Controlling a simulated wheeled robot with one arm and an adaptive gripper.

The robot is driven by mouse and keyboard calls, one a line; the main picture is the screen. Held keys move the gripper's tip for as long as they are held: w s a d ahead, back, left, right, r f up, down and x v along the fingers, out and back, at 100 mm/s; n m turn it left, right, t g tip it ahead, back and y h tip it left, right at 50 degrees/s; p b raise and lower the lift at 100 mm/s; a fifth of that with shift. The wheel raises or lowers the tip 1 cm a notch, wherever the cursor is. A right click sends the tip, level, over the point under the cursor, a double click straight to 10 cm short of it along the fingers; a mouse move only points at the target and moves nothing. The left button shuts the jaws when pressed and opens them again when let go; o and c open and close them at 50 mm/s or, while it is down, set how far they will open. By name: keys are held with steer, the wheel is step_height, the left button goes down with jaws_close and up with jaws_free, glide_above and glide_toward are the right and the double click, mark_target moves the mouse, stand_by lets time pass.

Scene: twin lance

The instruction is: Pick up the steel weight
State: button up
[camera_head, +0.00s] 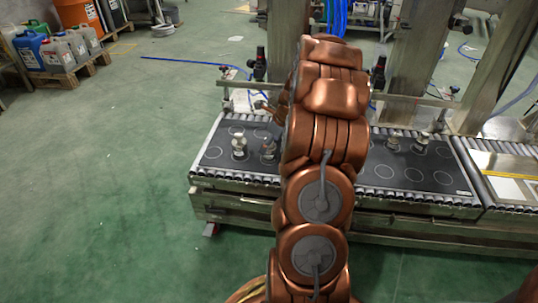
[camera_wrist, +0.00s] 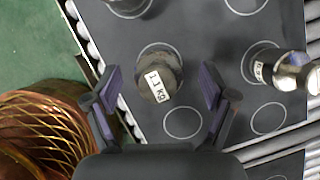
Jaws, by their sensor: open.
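My gripper (camera_wrist: 161,84) is open in the wrist view, its two purple-padded fingers apart. Between and beyond the fingertips a dull grey-brown weight (camera_wrist: 172,66) with a white "1.1 kg" label stands on the dark mat (camera_wrist: 205,45). The gripper is not closed on it. A shinier, silvery weight (camera_wrist: 293,72), probably the steel one, stands to the right, outside the fingers; its label is too small to read. In the head view a shiny weight (camera_head: 239,143) and a darker one (camera_head: 269,151) stand left of my arm. The arm hides most of my gripper there.
The mat has several white circles, many of them empty. More weights (camera_head: 422,141) stand on the mat right of my arm. The roller conveyor (camera_head: 235,178) carries the mats. Steel posts (camera_head: 410,60) rise behind it. A woven copper-coloured object (camera_wrist: 45,125) shows at lower left in the wrist view.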

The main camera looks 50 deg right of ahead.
steer(key=b+x, duration=0.1)
steer(key=x, duration=0.2)
steer(key=shift+s+a+f, duration=0.1)
steer(key=shift+f, duration=0.1)
steer(key=shift+r, duration=0.1)
steer(key=shift+c, duration=0.4)
jaws_close()
